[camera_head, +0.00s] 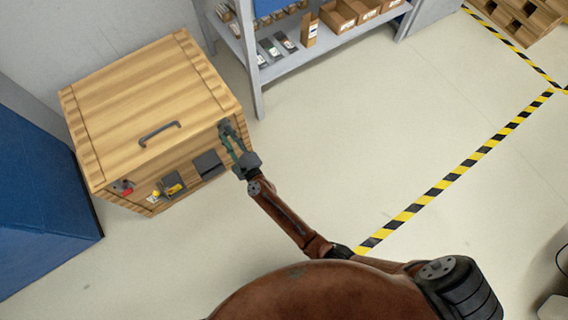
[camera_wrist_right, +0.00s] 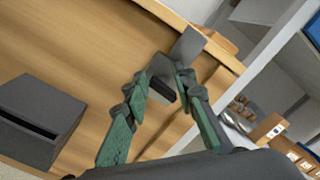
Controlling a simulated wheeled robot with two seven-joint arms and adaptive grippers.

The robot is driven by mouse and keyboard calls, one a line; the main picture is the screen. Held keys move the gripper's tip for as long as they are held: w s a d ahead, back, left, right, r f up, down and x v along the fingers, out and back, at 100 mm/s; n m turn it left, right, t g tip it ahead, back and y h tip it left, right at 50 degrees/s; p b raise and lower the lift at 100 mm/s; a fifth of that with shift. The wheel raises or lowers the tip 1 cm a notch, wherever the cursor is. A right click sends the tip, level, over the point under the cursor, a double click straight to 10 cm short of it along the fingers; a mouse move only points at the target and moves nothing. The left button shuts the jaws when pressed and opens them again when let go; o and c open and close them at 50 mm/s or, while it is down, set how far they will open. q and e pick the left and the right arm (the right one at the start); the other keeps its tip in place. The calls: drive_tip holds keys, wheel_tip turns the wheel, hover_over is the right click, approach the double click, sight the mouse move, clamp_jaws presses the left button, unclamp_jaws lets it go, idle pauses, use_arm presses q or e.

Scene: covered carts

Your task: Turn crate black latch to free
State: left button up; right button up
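The wooden crate (camera_head: 150,95) stands at the left in the head view, with its lid down and a grey handle on top. The black latch (camera_head: 224,126) is at the upper right corner of its front face. In the right wrist view the black latch (camera_wrist_right: 188,44) is a dark plate with a block below it, partly hidden by the fingertips. My right gripper (camera_head: 229,135) is at the latch. In the right wrist view my right gripper (camera_wrist_right: 164,80) has its green fingers drawn together on both sides of the latch block. My left gripper is out of view.
A red latch (camera_head: 125,188) and dark holders (camera_head: 208,164) are on the crate's front. A blue cabinet (camera_head: 40,190) stands at the left. A grey shelf (camera_head: 280,65) with boxes stands behind.

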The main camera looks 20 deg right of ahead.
drive_tip(key=s+d+m+p, duration=0.1)
drive_tip(key=s+d+m, duration=0.2)
drive_tip(key=s+m, duration=0.55)
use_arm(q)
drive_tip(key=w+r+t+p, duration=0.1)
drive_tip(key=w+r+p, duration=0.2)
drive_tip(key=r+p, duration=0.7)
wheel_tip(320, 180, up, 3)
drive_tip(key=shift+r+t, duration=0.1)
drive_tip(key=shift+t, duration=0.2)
use_arm(e)
drive_tip(key=s+d+f+n+g, duration=0.3)
drive_tip(key=s+d+f+n, duration=0.2)
drive_tip(key=s+f+n, duration=0.2)
drive_tip(key=s+d+f+n+g, duration=0.2)
drive_tip(key=s+d+f+n, duration=0.3)
drive_tip(key=s, duration=0.5)
wheel_tip(320, 180, down, 4)
drive_tip(key=shift+s+r+n+g, duration=0.15)
drive_tip(key=shift+s+n+g, duration=0.25)
drive_tip(key=shift+n, duration=0.75)
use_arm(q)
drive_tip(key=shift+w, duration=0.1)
